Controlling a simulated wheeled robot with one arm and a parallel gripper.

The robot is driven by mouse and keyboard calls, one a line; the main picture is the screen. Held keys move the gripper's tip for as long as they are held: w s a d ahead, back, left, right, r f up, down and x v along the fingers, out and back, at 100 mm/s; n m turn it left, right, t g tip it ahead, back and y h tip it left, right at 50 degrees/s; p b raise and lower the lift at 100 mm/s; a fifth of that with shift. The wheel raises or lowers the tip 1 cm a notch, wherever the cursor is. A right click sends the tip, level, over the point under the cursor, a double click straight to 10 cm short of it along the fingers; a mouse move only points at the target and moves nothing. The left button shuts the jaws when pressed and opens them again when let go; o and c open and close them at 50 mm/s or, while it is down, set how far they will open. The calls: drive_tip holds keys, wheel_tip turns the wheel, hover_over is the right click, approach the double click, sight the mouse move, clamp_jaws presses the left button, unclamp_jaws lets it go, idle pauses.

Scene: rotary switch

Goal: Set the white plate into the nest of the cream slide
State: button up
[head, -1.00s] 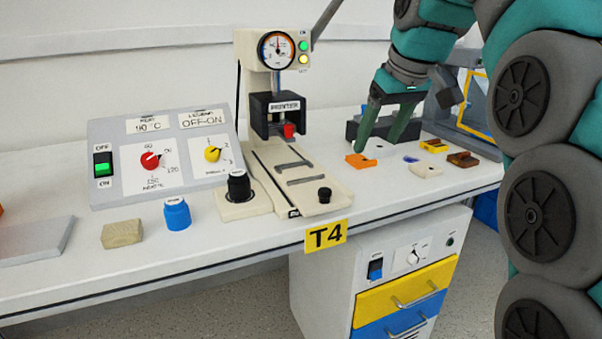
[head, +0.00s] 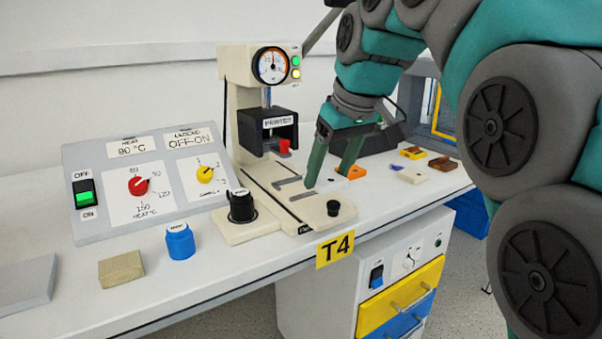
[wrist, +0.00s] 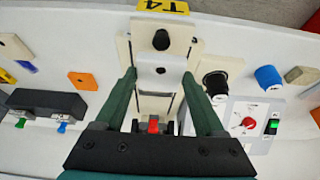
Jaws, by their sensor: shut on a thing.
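The white plate (wrist: 148,78), with a small dark hole, is between the fingers of my gripper (wrist: 159,76) in the wrist view. My gripper (head: 328,178) is shut on it, over the right side of the slide in the head view. The cream slide (head: 312,213) lies in front of the press and carries a black knob (head: 333,207). Dark grey nest bars (head: 290,181) show on it, partly hidden by a finger. In the wrist view the plate covers part of the slide behind the knob (wrist: 161,40). I cannot tell whether the plate touches the slide.
The press head (head: 267,130) with a red tip stands behind the slide. A black-capped stand (head: 241,206) is close on the slide's left, with a blue knob piece (head: 180,241) beyond. An orange plate (head: 351,172) and several other pieces lie to the right.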

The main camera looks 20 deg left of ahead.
drive_tip(key=p, duration=0.1)
hover_over(297, 188)
drive_tip(key=d, duration=0.1)
drive_tip(key=shift+s+f, duration=0.4)
drive_tip(key=shift+s, duration=0.05)
drive_tip(key=shift+f, duration=1.75)
drive_tip(key=shift+f, duration=0.1)
drive_tip(key=shift+f, duration=0.15)
drive_tip(key=o, duration=1.3)
